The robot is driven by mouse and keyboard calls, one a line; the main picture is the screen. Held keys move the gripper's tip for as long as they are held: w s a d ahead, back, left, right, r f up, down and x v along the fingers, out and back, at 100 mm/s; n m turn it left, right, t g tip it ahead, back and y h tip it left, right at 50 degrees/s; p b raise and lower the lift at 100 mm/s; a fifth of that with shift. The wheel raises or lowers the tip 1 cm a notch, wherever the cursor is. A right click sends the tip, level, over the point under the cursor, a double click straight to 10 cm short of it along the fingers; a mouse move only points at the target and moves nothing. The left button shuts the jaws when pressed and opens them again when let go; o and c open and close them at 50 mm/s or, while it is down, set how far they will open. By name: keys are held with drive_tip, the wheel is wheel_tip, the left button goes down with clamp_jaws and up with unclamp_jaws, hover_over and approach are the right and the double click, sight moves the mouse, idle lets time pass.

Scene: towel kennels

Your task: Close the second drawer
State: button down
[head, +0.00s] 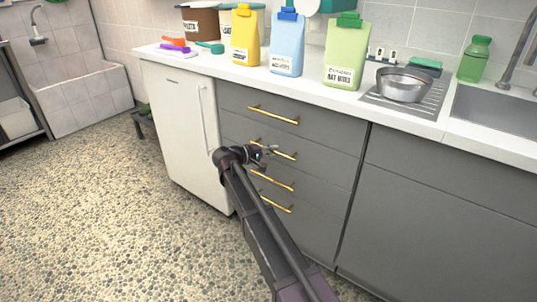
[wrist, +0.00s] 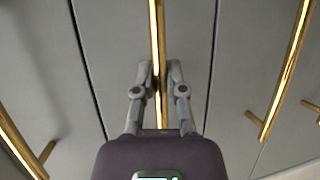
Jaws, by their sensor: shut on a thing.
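The second drawer (head: 318,166) from the top is part of a grey drawer stack in the counter. Its gold bar handle (head: 286,155) runs up the middle of the wrist view (wrist: 157,35). My gripper (head: 268,152) is at this handle, and in the wrist view its two fingers (wrist: 159,75) lie one on each side of the bar, shut on it. The drawer front looks flush or nearly flush with its neighbours; a small gap cannot be ruled out. My gripper hides part of the handle in the head view.
The top drawer's handle (head: 273,115) is above, and the third drawer's handle (head: 272,180) is below, near my arm. A white fridge (head: 180,130) stands left of the drawers. The counter (head: 225,68) holds bags and a metal bowl (head: 403,88). The pebbled floor (head: 100,200) is clear.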

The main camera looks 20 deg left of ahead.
drive_tip(key=shift+w, duration=0.2)
drive_tip(key=c, duration=0.7)
unclamp_jaws()
drive_tip(key=shift+w, duration=0.1)
drive_tip(key=shift+s, duration=0.25)
drive_tip(key=s+d+p+v, duration=0.1)
drive_tip(key=p+v, duration=0.2)
drive_tip(key=v, duration=1.3)
drive_tip(key=w+a+r+n+g+y+p, duration=0.1)
drive_tip(key=a+r+n+y+p, duration=0.1)
drive_tip(key=n+p, duration=0.5)
drive_tip(key=w+a+r+n+g+y+p, duration=0.1)
drive_tip(key=a+r+n+y+p, duration=0.1)
drive_tip(key=r+n+p, duration=0.3)
drive_tip(key=w+a+r+n+g+y+p, duration=0.1)
drive_tip(key=w+a+r+n+y+p, duration=0.1)
drive_tip(key=n+p, duration=0.6)
drive_tip(key=shift+a+r+n+y+p, duration=0.2)
drive_tip(key=shift+a+r+n+y, duration=0.15)
drive_tip(key=shift+r+y, duration=0.2)
drive_tip(key=shift+a+r+n+y+p, duration=0.2)
drive_tip(key=shift+r+n+y, duration=0.25)
drive_tip(key=shift+r, duration=0.2)
